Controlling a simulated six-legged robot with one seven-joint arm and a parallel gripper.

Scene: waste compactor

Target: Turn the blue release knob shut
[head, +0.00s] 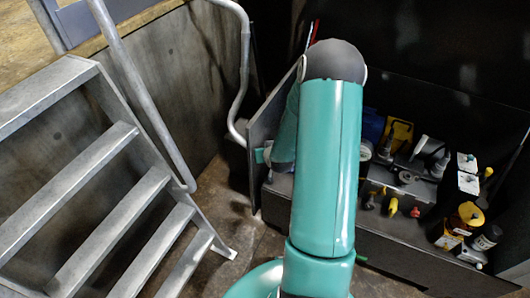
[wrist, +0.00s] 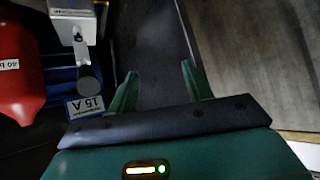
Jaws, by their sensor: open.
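My gripper (wrist: 160,70) is open in the wrist view, its two green fingers apart with nothing between them. It points along a dark panel edge (wrist: 135,40). In the head view my arm hides most of the gripper. I cannot clearly make out the blue release knob. In the head view a blue object (head: 373,125) shows just right of my arm.
A red tank (wrist: 20,70) and a pale box (wrist: 73,20) stand left in the wrist view. In the head view, a dark bench (head: 400,262) carries yellow and grey valves and fittings. Metal stairs (head: 110,190) with a handrail (head: 140,85) are left, with some bare floor between.

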